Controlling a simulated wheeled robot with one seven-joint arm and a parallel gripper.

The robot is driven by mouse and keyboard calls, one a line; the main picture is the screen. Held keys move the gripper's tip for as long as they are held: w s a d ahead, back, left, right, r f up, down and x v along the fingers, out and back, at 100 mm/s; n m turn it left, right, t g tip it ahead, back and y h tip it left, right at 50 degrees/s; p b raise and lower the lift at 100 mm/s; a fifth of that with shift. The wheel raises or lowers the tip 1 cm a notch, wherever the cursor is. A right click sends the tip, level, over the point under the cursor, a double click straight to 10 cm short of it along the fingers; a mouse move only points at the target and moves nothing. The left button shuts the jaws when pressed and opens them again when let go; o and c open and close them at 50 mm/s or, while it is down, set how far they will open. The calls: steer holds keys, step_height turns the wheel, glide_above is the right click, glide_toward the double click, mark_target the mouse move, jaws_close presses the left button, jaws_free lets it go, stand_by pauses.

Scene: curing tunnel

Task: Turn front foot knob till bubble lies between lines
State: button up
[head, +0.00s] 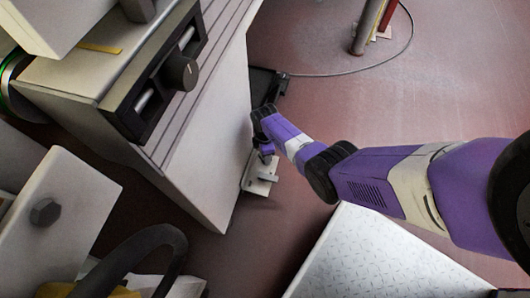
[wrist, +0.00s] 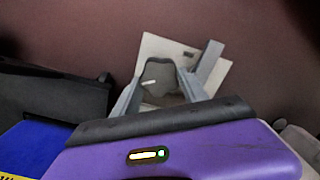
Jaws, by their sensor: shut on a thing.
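The foot knob (wrist: 160,74) is dark, with a short white mark on its face, and sits low over a pale foot plate (wrist: 215,72) in the wrist view. My gripper (wrist: 159,82) has its two grey fingers on either side of the knob, shut on it. In the head view my gripper (head: 266,150) reaches down beside the lower end of the pale cabinet; the foot plate (head: 262,187) shows there, and the knob is hidden behind the gripper. I cannot make out a bubble or its lines in either view.
A pale patterned surface (head: 365,262) lies below my arm. A post (head: 367,28) and a cable stand at the back. The reddish floor (head: 460,80) is open at the right.

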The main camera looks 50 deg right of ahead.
stand_by(0.3)
steer(key=o, duration=1.4)
step_height(320, 180, up, 8)
steer(key=p, duration=0.5)
steer(key=shift+f, duration=0.1)
